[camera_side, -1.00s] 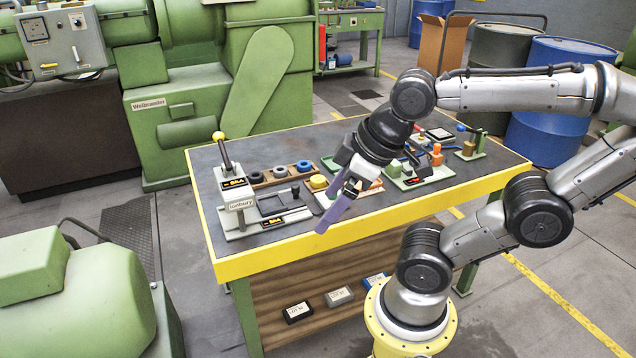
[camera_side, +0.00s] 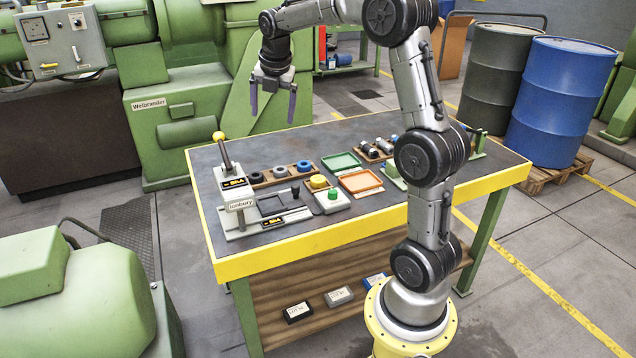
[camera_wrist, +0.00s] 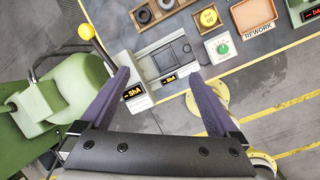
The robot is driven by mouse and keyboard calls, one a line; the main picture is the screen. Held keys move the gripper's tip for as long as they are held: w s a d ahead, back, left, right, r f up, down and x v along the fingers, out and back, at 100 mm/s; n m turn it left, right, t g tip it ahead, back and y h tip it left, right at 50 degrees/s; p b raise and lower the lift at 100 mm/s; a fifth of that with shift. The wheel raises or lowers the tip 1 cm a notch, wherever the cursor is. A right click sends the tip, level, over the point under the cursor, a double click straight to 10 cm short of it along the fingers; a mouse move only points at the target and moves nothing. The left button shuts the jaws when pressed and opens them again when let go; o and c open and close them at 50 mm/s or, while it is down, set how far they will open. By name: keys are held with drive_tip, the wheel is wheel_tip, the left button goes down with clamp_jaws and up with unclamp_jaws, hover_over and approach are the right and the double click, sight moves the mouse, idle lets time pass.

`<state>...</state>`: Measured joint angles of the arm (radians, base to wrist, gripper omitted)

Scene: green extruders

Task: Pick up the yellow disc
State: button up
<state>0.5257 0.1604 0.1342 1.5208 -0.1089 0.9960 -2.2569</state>
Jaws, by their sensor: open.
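In the wrist view the open fingers (camera_wrist: 160,74) frame the press base, and the disc lies beyond the right fingertip.
A lever press (camera_side: 236,195) with a yellow ball stands at the bench's left. A flat fixture (camera_side: 272,205), a green-knob box (camera_side: 332,200), a wooden rack of rings (camera_side: 267,181), a green tray (camera_side: 341,161) and an orange tray (camera_side: 360,181) surround the disc. The bench's front strip is clear.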

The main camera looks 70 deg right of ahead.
drive_tip(key=d+f+g, duration=0.2)
drive_tip(key=d+f, duration=0.5)
drive_tip(key=d, duration=0.2)
drive_tip(key=m+y, duration=0.1)
drive_tip(key=m, duration=0.1)
approach(318, 178)
drive_tip(key=f, duration=0.3)
drive_tip(key=shift+w+d+g, duration=0.1)
drive_tip(key=shift+w+g, duration=0.15)
drive_tip(key=shift+g, duration=0.15)
drive_tip(key=shift+d+f, duration=0.2)
drive_tip(key=shift+f, duration=1.15)
drive_tip(key=shift+d+f, duration=0.25)
drive_tip(key=shift+f, duration=1.15)
drive_tip(key=shift+c, duration=0.3)
drive_tip(key=c, duration=1.4)
drive_tip(key=shift+r, duration=0.1)
